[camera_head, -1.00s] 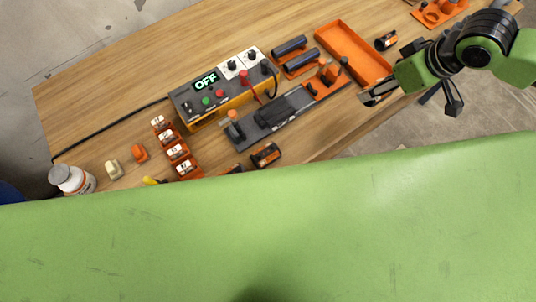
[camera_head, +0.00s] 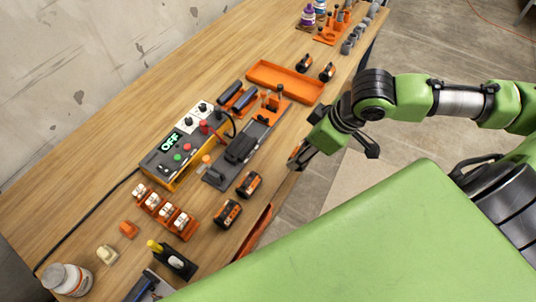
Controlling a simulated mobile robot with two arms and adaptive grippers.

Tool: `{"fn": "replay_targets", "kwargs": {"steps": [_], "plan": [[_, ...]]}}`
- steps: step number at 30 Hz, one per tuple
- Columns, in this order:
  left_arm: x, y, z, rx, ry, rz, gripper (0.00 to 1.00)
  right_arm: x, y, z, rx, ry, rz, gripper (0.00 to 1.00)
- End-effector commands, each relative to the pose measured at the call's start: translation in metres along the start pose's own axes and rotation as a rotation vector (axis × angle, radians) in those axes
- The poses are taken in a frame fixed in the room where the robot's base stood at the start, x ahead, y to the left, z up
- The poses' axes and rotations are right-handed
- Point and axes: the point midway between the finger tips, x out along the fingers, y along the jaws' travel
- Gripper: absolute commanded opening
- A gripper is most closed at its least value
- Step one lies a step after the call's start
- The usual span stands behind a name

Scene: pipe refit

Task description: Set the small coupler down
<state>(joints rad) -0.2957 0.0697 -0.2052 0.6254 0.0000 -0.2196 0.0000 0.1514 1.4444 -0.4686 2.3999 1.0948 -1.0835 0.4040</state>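My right gripper (camera_head: 302,156) comes in from the right, low by the table's front edge. A small black and orange piece, seemingly the small coupler (camera_head: 296,152), shows at its fingertips; the fingers hide much of it. I cannot tell whether the piece touches the table. Similar black and orange couplers stand on the table: one (camera_head: 249,184) and another (camera_head: 227,213) near the front edge, and two more at the back, one (camera_head: 303,64) beside the other (camera_head: 327,72). My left gripper is not in view.
An empty orange tray (camera_head: 285,81) lies behind. An orange rack (camera_head: 185,228) holds white pieces. Bare wood runs along the left.

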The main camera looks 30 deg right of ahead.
Motion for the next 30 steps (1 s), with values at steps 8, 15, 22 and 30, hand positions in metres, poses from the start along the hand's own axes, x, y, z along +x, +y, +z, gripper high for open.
{"fn": "replay_targets", "kwargs": {"steps": [8, 15, 22, 30], "plan": [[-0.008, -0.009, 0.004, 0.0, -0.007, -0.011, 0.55, 0.028, 0.003, -0.032, 0.0, 0.004, -0.007, 0.26], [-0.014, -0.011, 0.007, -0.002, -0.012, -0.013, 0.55, 0.078, 0.009, -0.054, 0.001, -0.002, -0.006, 0.26], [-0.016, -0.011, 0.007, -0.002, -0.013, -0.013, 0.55, 0.109, 0.012, -0.061, 0.0, -0.002, -0.003, 0.26], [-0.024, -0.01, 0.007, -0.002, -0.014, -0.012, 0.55, 0.138, 0.013, -0.055, -0.001, -0.005, -0.002, 0.26]]}}
